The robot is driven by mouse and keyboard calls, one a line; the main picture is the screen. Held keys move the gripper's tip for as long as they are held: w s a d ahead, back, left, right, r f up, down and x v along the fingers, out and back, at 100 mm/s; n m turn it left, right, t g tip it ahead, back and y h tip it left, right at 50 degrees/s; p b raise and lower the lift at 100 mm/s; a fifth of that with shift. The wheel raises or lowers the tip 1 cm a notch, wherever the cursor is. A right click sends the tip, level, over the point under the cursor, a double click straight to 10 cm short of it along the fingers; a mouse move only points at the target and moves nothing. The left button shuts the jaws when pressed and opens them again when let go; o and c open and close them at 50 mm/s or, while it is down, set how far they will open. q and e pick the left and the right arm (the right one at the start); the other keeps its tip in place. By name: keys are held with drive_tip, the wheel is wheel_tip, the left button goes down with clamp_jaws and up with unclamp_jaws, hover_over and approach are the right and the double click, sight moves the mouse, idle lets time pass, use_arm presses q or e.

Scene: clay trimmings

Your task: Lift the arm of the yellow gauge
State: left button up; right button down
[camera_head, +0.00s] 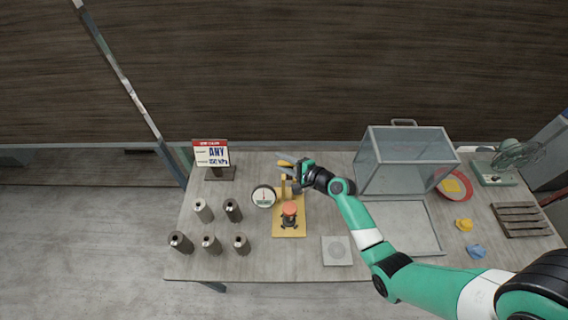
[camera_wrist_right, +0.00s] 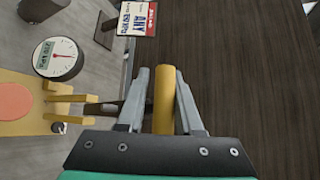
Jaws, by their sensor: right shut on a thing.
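The yellow gauge (camera_head: 289,226) stands left of the middle of the table, with a round white dial (camera_head: 263,197) and an orange-red disc (camera_head: 290,208). Its base and dial also show at the left of the right wrist view (camera_wrist_right: 55,58). My right gripper (camera_head: 291,168) is above the gauge's far end. In the right wrist view its fingers (camera_wrist_right: 163,95) are shut on a yellow handle (camera_wrist_right: 164,95), which joins a dark arm leading back to the gauge's yellow posts. My left gripper is not in view.
Several dark cylinders (camera_head: 210,243) stand left of the gauge. A sign (camera_head: 211,153) stands at the back left. A glass case (camera_head: 405,160) stands right of my right forearm. A square grey plate (camera_head: 337,250) lies right of the gauge; clay pieces (camera_head: 464,224) lie farther right.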

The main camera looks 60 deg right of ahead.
drive_tip(key=shift+s+f, duration=0.25)
drive_tip(key=shift+f, duration=0.45)
drive_tip(key=c, duration=0.8)
unclamp_jaws()
drive_tip(key=shift+o, duration=0.3)
drive_tip(key=shift+d, duration=0.1)
drive_tip(key=shift+s, duration=0.15)
drive_tip(key=shift+r, duration=0.25)
drive_tip(key=shift+r, duration=0.15)
drive_tip(key=p+v, duration=0.1)
drive_tip(key=v, duration=1)
drive_tip(key=shift+s, duration=0.1)
